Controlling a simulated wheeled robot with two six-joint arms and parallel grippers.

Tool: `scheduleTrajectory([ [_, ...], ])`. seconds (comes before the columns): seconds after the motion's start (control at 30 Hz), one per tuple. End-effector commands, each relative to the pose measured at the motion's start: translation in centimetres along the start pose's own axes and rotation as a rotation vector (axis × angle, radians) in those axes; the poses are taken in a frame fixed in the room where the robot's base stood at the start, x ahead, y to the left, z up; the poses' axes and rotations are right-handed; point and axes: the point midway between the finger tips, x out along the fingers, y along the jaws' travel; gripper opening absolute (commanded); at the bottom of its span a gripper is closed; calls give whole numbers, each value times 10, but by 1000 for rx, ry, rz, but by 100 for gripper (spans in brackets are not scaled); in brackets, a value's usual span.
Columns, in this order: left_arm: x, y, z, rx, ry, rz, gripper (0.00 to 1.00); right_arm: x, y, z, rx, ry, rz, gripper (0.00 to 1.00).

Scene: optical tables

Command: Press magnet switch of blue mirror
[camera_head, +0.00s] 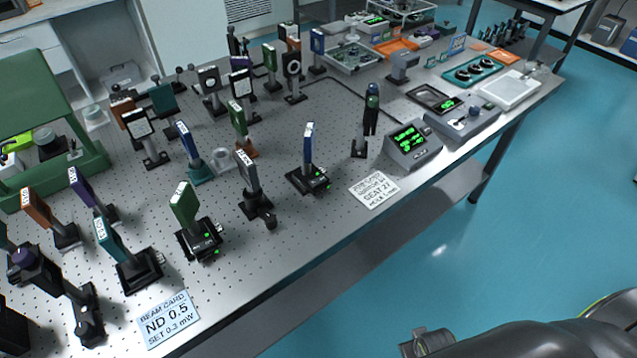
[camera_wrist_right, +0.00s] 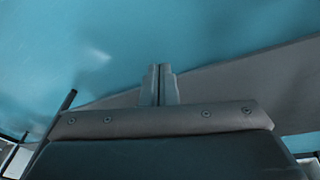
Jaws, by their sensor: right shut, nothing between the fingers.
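A blue mirror (camera_head: 308,140) stands upright on a black base (camera_head: 309,180) near the table's front edge, in the middle of the head view. Small green lights show on the base; I cannot make out which part is the switch. Two other blue-faced optics stand farther back, one on a teal base (camera_head: 187,142) and one near the far edge (camera_head: 317,40). My right gripper (camera_wrist_right: 159,68) is shut and empty in the right wrist view, with floor and a grey surface behind it. It is apart from the mirror. My left gripper is in neither view.
Floor (camera_head: 500,265) is clear in front of the table.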

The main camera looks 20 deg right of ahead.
Motion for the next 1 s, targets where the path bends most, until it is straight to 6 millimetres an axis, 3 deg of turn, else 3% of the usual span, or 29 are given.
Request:
scheduleTrajectory([
  [0.47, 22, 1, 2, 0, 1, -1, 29, -119, -2, -81, -15, 164, -32, 0],
  [0.57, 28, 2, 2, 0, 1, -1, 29, -154, -14, -122, -42, 295, -89, 0],
  [0.6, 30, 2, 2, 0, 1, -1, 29, -172, -23, -152, -66, 391, -135, 0],
  [0.8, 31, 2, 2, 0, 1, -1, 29, -231, -58, -257, -129, 745, -321, 0],
  [1.0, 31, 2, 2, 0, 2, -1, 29, -276, -74, -321, -136, 980, -443, 0],
])
